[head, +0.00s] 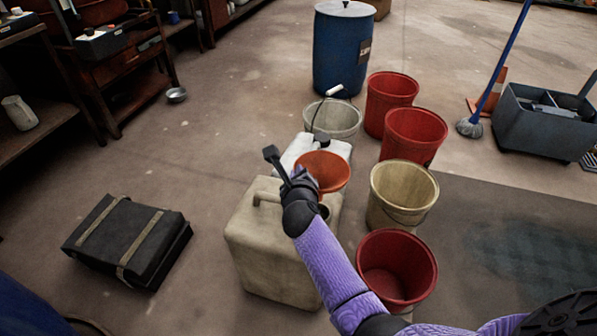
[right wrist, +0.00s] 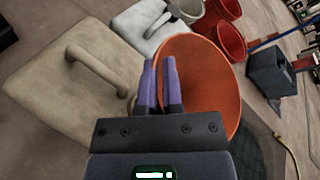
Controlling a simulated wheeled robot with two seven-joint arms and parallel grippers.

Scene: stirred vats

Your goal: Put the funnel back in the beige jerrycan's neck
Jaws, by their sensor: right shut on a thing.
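The orange funnel (head: 325,168) is held in my right gripper (head: 298,180), with its wide mouth facing up. In the right wrist view the funnel (right wrist: 212,85) sits against the purple fingers (right wrist: 160,85), which are shut on its side. Its spout is hidden. The beige jerrycan (head: 265,240) stands upright on the floor, below and beside the gripper. A dark round opening, seemingly its neck (head: 324,211), shows at its top right, partly covered by my arm. The funnel appears above and beyond this opening. My left gripper is not in view.
A white jerrycan (head: 301,146) stands just behind the beige one. A beige bucket (head: 394,205), a grey bucket (head: 337,116) and several red buckets (head: 410,278) crowd the right and back. A dark case (head: 125,240) lies at left, with clear floor around it.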

